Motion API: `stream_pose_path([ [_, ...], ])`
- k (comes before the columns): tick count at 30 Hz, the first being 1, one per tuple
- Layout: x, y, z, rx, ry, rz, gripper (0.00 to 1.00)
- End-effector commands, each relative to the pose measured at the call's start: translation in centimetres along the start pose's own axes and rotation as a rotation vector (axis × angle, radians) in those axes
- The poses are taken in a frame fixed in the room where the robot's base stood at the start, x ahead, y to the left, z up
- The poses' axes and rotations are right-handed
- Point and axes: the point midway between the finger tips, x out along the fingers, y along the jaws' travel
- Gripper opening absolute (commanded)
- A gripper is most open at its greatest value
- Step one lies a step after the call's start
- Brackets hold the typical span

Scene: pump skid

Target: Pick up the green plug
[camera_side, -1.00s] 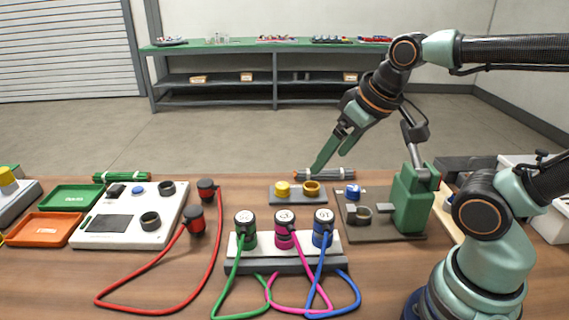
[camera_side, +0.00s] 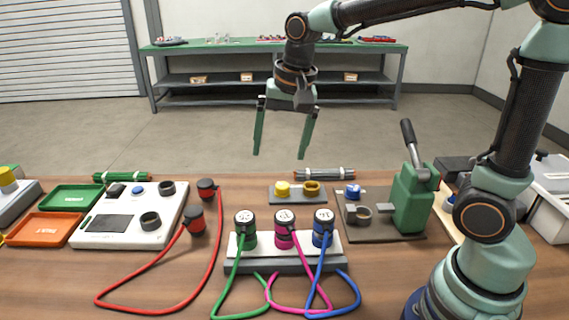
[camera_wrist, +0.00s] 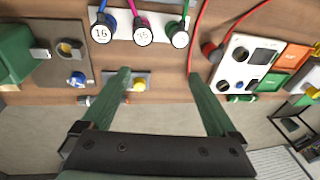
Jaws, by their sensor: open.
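In the wrist view the plug (camera_wrist: 181,38) is at the top, right of the other two. The pink plug (camera_side: 285,236) stands beside it and the blue plug (camera_side: 323,237) at the right end. My gripper (camera_side: 280,156) is open and empty, fingers pointing down, in the air above and behind the plugs. Its green fingers also show spread in the wrist view (camera_wrist: 158,82).
A plate with yellow fittings (camera_side: 299,199) lies behind the holder. A green hand pump (camera_side: 412,198) stands to the right.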

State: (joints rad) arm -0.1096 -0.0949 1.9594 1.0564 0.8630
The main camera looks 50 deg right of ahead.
Motion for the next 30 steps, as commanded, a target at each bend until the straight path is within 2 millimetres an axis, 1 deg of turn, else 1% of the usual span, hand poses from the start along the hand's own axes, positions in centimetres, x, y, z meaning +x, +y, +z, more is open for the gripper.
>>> stream_pose_path([
  [1,1.0,-1.1,-0.3,0.069,-0.022,0.024,0.94],
  [6,4.0,-4.1,-0.8,0.318,-0.068,0.102,0.94],
  [9,5.8,-5.4,-0.8,0.44,-0.081,0.145,0.94],
  [13,7.5,-6.5,-0.8,0.555,-0.087,0.186,0.94],
  [16,8.2,-7.0,-0.7,0.602,-0.087,0.203,0.94],
  [20,9.3,-6.9,-0.5,0.621,-0.088,0.211,0.94],
  [27,13.2,-6.1,0.1,0.619,-0.088,0.212,0.94],
  [30,14.3,-6.0,0.2,0.619,-0.088,0.21,0.94],
])
